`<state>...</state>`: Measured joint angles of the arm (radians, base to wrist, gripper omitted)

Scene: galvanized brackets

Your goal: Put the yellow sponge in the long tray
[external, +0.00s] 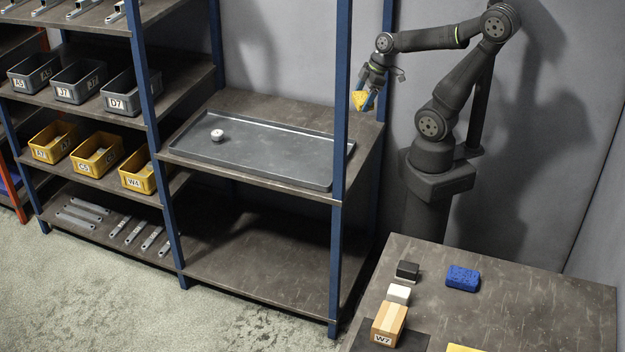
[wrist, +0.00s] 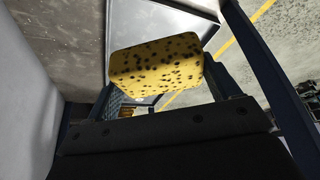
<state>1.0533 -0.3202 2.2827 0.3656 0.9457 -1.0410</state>
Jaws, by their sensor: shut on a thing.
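The yellow sponge (external: 359,100) is held in my gripper (external: 368,94) in the external view, in the air at the right end of the shelf and higher than the long tray. In the wrist view the sponge (wrist: 157,66) is yellow with dark specks and sits at the fingers. The long tray (external: 262,151) is a grey metal tray with a low rim, lying on the middle shelf board, to the left of and below the sponge. Part of the tray (wrist: 160,20) also shows behind the sponge in the wrist view. A small round white item (external: 217,135) lies in the tray's left part.
A blue shelf post (external: 341,130) stands in front of the tray's right end, close to the gripper. Yellow bins (external: 97,155) and grey bins (external: 78,82) fill the left shelves. A table (external: 540,300) at front right holds a blue sponge (external: 462,278), small blocks and a box (external: 389,323).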

